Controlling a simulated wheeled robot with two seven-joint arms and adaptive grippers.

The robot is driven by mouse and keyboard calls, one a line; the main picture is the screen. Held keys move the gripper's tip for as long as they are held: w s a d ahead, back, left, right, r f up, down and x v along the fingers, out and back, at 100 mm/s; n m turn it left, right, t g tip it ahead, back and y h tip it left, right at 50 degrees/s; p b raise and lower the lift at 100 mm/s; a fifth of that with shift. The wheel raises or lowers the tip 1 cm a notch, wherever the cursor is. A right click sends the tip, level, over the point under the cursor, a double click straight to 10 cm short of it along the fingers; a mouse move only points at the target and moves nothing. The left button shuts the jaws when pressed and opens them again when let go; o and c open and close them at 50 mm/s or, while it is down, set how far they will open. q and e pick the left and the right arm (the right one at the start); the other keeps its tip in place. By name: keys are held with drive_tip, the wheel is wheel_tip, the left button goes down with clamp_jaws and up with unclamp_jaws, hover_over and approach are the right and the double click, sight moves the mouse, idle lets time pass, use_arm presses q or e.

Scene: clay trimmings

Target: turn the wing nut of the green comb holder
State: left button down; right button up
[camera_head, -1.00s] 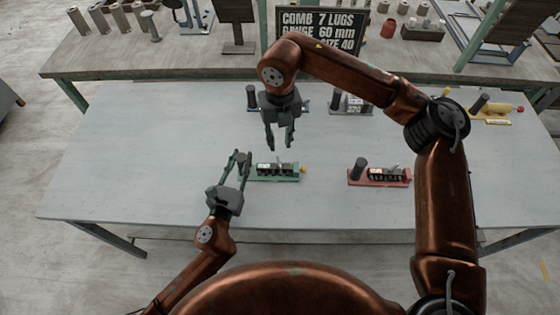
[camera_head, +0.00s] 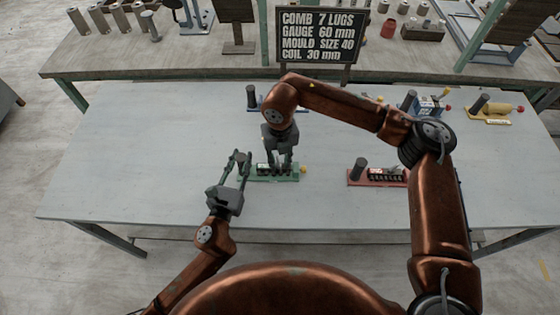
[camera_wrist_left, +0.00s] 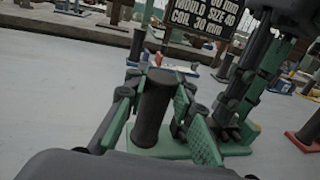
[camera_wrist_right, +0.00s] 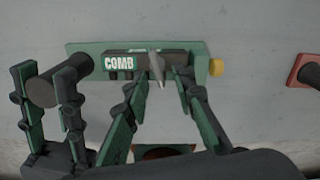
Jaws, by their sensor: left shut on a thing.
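The green comb holder (camera_head: 288,179) lies near the table's front edge, with a black post at its left end, a dark block labelled COMB and a yellow knob at its right end. My left gripper (camera_head: 240,157) is shut on the black post (camera_wrist_left: 153,105). The grey wing nut (camera_wrist_right: 157,67) stands on the block in the right wrist view. My right gripper (camera_wrist_right: 163,76) is open and points down over the block, its fingertips on either side of the wing nut with gaps visible. In the head view my right gripper (camera_head: 280,160) partly covers the block and hides the wing nut.
A red holder (camera_head: 378,183) lies to the right. A yellow holder (camera_head: 490,120) and blue holders (camera_head: 428,104) stand further back. A sign (camera_head: 319,35) reads COMB 7 LUGS, GAUGE 60 mm, MOULD SIZE 40, COIL 30 mm. The table's left side is clear.

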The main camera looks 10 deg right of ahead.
clamp_jaws()
idle(0.6)
drive_tip(key=n, duration=0.4)
drive_tip(key=shift+w+d+n, duration=0.15)
drive_tip(key=shift+d+n, duration=0.15)
drive_tip(key=shift+n, duration=0.1)
drive_tip(key=n, duration=0.5)
drive_tip(key=shift+w+d+n, duration=0.15)
drive_tip(key=shift+w+n, duration=0.05)
drive_tip(key=shift+n, duration=0.1)
drive_tip(key=n, duration=0.5)
drive_tip(key=shift+w+d, duration=0.1)
drive_tip(key=shift+w, duration=0.2)
drive_tip(key=n, duration=0.6)
drive_tip(key=shift+w, duration=0.3)
drive_tip(key=shift+n, duration=0.4)
